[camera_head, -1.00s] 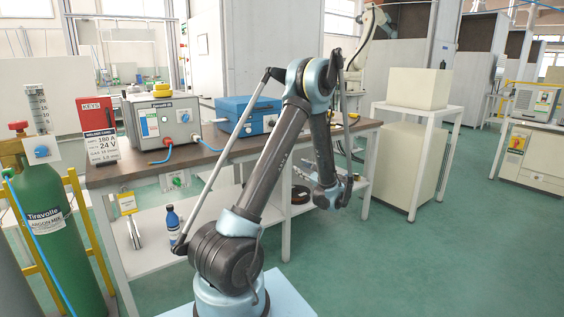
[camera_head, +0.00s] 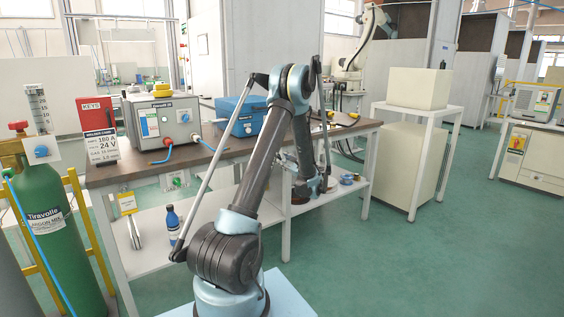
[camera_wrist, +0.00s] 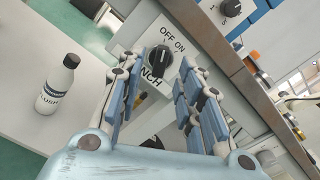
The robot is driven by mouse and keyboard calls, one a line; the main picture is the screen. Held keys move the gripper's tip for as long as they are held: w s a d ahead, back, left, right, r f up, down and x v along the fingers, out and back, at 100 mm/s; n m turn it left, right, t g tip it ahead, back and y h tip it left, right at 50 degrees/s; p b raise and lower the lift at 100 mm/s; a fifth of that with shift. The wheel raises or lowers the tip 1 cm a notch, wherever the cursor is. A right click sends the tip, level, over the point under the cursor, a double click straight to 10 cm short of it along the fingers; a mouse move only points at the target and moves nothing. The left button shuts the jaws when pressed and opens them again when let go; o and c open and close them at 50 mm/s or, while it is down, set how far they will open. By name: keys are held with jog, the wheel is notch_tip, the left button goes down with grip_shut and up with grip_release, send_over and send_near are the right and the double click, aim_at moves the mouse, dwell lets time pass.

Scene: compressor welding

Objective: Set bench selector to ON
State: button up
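The bench selector (camera_wrist: 158,63) is a black rotary knob on a pale plate in the wrist view. The plate carries the words OFF and ON, and part of a word ending in NCH. The knob's light mark appears to point towards OFF. My gripper (camera_wrist: 161,72) is open, with its blue-padded fingers on either side of the knob in this view. I see no clear contact, and the remaining gap is hard to judge. In the head view my gripper (camera_head: 308,187) is low by the bench front, and I cannot make out the selector there.
The bench (camera_head: 205,158) carries a grey power unit (camera_head: 161,120) and a blue case (camera_head: 240,116). A bottle (camera_wrist: 58,84) stands on the lower shelf (camera_wrist: 28,105). A green gas cylinder (camera_head: 55,225) stands at the left.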

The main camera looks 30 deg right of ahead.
jog(key=shift+w+a, duration=0.15)
jog(key=shift+w, duration=1.4)
grip_shut()
